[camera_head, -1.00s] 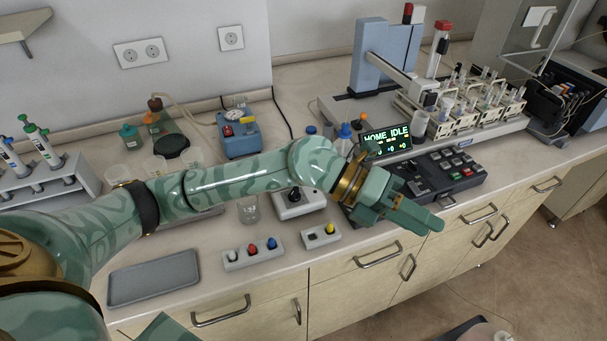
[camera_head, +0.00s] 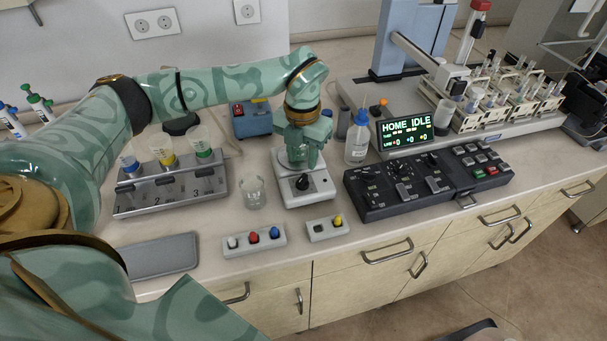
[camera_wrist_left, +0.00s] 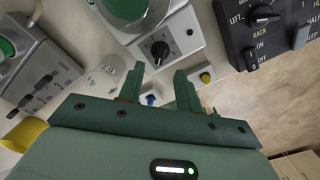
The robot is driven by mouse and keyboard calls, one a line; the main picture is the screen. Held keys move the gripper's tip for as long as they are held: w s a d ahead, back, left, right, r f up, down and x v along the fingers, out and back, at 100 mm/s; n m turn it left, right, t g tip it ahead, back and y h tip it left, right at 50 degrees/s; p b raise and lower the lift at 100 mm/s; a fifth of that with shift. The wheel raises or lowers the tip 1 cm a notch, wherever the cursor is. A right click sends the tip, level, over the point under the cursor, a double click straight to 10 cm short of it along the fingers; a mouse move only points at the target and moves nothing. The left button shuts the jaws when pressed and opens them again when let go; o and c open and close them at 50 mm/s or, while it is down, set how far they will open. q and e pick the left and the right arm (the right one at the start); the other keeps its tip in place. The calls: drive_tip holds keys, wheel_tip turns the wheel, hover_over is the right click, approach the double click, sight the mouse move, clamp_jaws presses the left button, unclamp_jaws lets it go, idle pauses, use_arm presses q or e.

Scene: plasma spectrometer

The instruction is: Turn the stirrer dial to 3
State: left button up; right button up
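The stirrer (camera_head: 318,192) is a white box on the bench with a black dial (camera_head: 302,182) on its front face. In the left wrist view the dial (camera_wrist_left: 160,50) shows beyond my fingertips, with small marks around it too small to read. A round greenish vessel (camera_wrist_left: 125,8) on the stirrer shows at the top of that view. My left gripper (camera_head: 304,160) points down over the stirrer, just above and behind the dial in the head view. In the left wrist view its two fingers (camera_wrist_left: 157,80) are apart with nothing between them. My right gripper is out of view.
An empty glass beaker (camera_head: 254,193) stands left of the stirrer. A cup rack (camera_head: 150,203) is further left. Switch boxes (camera_head: 254,240) and (camera_head: 327,228) sit in front. A black control panel (camera_head: 400,205) and a wash bottle (camera_head: 357,140) stand to the right.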

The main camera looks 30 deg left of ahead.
sight(303, 178)
use_arm(q)
wheel_tip(303, 178, down, 6)
drive_tip(key=shift+f+b, duration=0.1)
drive_tip(key=shift+b, duration=0.35)
clamp_jaws()
